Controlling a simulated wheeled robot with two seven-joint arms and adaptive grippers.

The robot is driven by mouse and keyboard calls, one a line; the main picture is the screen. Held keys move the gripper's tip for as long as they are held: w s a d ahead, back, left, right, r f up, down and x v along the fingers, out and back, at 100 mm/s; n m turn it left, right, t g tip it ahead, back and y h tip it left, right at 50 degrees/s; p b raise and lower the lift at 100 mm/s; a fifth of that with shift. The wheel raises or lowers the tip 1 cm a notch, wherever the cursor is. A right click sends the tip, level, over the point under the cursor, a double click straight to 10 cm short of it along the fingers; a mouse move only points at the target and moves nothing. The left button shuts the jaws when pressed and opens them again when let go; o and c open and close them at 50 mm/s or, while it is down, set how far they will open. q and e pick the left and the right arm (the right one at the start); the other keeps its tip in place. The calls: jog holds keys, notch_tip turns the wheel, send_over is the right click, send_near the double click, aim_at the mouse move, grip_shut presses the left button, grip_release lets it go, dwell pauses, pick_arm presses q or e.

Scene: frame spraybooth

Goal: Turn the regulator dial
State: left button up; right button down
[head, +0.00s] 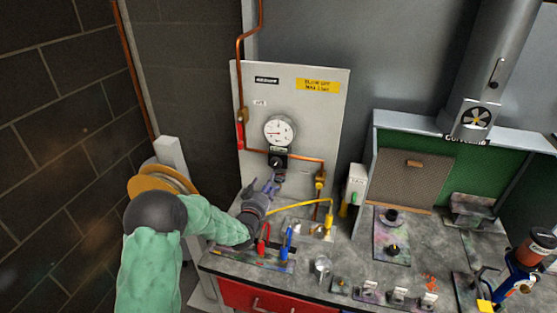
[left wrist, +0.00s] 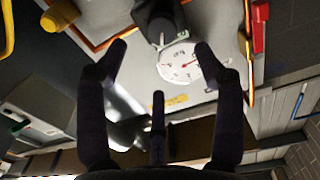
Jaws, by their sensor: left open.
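The regulator is on the pale upright panel (head: 322,120). Its black dial (head: 278,161) sits just below a round white pressure gauge (head: 279,131). My left gripper (head: 272,181) is just below the dial, in front of the panel. In the left wrist view, the dial (left wrist: 158,24) shows at the top, beyond the spread fingers of my left gripper (left wrist: 161,54), with the gauge (left wrist: 180,65) beside it. My left gripper is open and empty, apart from the dial as far as I can tell. My right gripper is in neither view.
A copper pipe with a red valve handle (head: 240,134) runs up the panel's left side. A yellow hose (head: 300,205) arches right of my gripper. Red (head: 263,239) and blue (head: 289,239) tools stand on the bench in front. A grey booth is at right.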

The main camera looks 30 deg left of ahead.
aim_at(275, 166)
pick_arm(q)
jog(key=x, duration=1)
jog(key=shift+w+a+r, duration=0.15)
jog(key=shift+w, duration=0.1)
jog(key=c, duration=1.1)
